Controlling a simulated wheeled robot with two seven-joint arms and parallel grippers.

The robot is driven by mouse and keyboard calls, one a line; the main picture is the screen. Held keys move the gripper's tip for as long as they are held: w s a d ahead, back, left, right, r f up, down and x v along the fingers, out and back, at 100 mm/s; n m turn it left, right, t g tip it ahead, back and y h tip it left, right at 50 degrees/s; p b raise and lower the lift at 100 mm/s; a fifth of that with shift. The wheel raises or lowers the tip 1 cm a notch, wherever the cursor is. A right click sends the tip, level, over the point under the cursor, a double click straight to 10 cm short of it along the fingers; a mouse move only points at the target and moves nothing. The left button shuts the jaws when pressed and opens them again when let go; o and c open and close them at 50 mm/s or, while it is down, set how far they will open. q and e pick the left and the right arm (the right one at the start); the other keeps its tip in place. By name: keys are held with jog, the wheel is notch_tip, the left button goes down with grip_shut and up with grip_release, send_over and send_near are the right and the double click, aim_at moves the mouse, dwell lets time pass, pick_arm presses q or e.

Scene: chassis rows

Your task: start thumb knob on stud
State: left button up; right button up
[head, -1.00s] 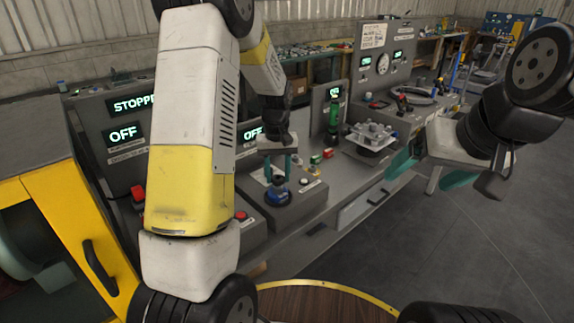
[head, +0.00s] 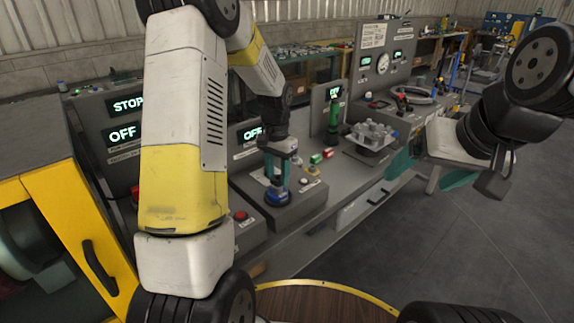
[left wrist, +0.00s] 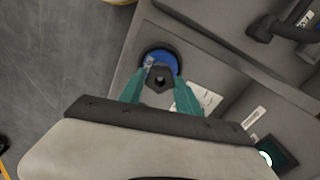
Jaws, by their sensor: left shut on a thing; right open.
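My left gripper (head: 277,186) points down at the blue round base (head: 277,198) on the grey console in the head view. In the left wrist view its two teal fingers (left wrist: 161,88) close on the sides of a dark knob (left wrist: 160,80) with a hole in its middle. The blue base (left wrist: 162,58) shows behind the knob there. The fingers hide part of the knob, and I cannot tell whether it touches the base. No bare stud can be made out. My right gripper (head: 430,173) is open and empty at the right, in front of the bench.
A plate with several grey posts (head: 371,136) stands on the bench to the right. A green cylinder (head: 334,120) stands near it. A red button (head: 240,215) is left of the blue base. Display panels (head: 125,133) rise behind. The floor at right is clear.

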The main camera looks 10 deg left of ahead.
pick_arm(q)
jog(key=o, duration=1.2)
notch_tip(320, 180, up, 7)
jog(key=shift+f, duration=0.1)
jog(key=shift+r, duration=0.5)
